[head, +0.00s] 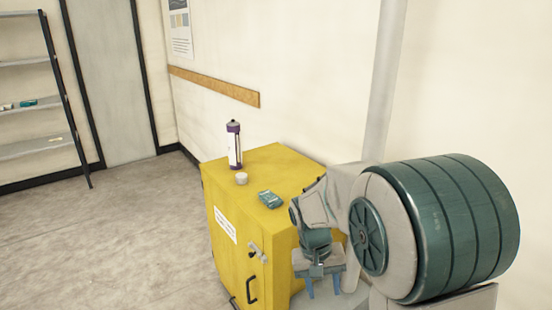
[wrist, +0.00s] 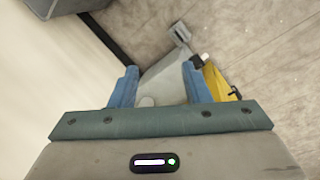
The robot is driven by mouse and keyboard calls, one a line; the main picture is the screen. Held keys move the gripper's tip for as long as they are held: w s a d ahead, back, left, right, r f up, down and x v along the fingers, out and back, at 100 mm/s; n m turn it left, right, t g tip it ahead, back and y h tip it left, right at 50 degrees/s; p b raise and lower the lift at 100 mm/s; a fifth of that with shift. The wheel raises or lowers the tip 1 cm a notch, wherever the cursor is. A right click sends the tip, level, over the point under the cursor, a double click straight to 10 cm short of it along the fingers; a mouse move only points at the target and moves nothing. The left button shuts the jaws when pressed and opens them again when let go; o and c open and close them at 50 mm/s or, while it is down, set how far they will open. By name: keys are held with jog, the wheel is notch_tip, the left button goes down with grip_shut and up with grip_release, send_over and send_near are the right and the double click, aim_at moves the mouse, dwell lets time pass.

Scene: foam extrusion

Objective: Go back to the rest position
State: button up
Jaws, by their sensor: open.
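My gripper (head: 323,287) hangs low at the right of the head view, in front of the right part of the yellow cabinet (head: 228,253), with its blue fingers pointing down. In the wrist view my gripper (wrist: 158,88) has its two blue fingers spread apart with nothing between them. Beyond the fingers the wrist view shows floor and a part of the yellow cabinet (wrist: 214,87) at the right. The fingers appear clear of the cabinet in the wrist view.
On the cabinet top stand a white and purple bottle (head: 234,147), a small white cup-like item (head: 241,178) and a green item (head: 270,199). A grey pipe (head: 382,85) runs up the wall. Shelves (head: 35,102) stand at the far left. The floor (head: 110,235) at left is clear.

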jog(key=s+d+r+t+y+p, duration=0.1)
jog(key=s+r+p, duration=0.4)
jog(key=r, duration=0.5)
jog(key=s+d+r+t+y+p, duration=0.1)
jog(key=s+d+r+t+p, duration=0.2)
jog(key=s+r, duration=0.6)
jog(key=p, duration=0.2)
jog(key=shift+r+p, duration=0.35)
jog(key=shift+r, duration=0.05)
jog(key=shift+c, duration=0.3)
jog(key=shift+c, duration=0.4)
jog(key=shift+f, duration=0.1)
